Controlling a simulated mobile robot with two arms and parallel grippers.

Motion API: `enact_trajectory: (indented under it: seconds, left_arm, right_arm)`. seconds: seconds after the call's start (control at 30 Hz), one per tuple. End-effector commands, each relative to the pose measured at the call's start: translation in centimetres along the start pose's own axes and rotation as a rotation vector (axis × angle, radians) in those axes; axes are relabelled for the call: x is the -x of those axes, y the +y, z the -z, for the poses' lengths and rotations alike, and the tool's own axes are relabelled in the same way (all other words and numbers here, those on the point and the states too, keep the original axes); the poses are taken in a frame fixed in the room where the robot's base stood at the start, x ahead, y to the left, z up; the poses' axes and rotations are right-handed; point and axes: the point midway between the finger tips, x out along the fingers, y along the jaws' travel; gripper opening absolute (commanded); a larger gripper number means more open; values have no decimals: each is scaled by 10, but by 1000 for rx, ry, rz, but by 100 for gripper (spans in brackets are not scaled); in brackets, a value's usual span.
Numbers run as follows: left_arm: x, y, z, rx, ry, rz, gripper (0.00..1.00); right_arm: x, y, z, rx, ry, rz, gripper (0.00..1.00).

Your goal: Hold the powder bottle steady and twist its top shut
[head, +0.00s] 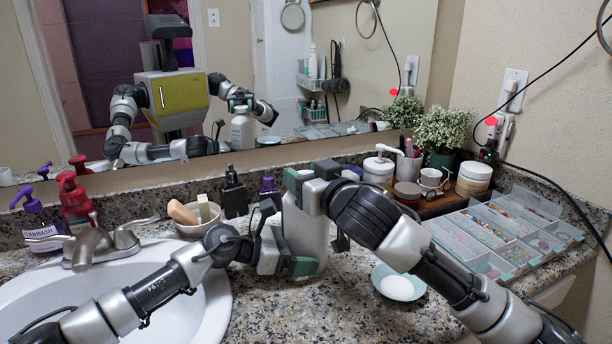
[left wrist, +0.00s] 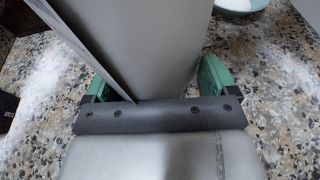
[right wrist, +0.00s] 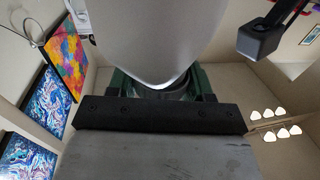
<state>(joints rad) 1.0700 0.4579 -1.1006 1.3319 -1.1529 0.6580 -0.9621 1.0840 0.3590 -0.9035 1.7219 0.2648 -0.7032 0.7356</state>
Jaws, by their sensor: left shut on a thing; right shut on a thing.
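The powder bottle (head: 308,235) is white and stands upright on the speckled counter, right of the sink. My left gripper (head: 291,263) is shut around its lower body. In the left wrist view the pale bottle side (left wrist: 165,50) rises between the green fingertips of my left gripper (left wrist: 156,80). My right gripper (head: 305,186) is shut on the bottle's top and hides it, so I cannot tell how the top sits. In the right wrist view a smooth pale surface (right wrist: 155,35) fills the space above the green fingers of my right gripper (right wrist: 165,90).
A shallow dish of white powder (head: 398,287) lies right of the bottle. A divided bead tray (head: 500,236) is farther right. The sink (head: 190,318) is at left, with a faucet (head: 90,245) and pump bottles (head: 74,205). A dark bottle (head: 234,195) stands behind, before the mirror.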

Motion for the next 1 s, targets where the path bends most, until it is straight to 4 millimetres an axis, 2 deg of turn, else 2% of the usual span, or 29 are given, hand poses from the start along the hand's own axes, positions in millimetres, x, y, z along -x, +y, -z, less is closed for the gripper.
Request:
enact_trajectory:
  seconds: [0.5, 0.9, 0.93, 1.0]
  left_arm:
    - [0, 0, 1, 1, 1, 1, 74]
    - [0, 0, 1, 2, 1, 1, 74]
    - [0, 0, 1, 2, 1, 1, 74]
    - [0, 0, 1, 2, 1, 1, 74]
  right_arm:
    - [0, 0, -1, -3, 0, -357, 27]
    - [0, 1, -1, -2, -1, -383, 27]
    - [0, 1, -1, -2, -1, -383, 55]
    - [0, 1, -1, -2, -1, -383, 66]
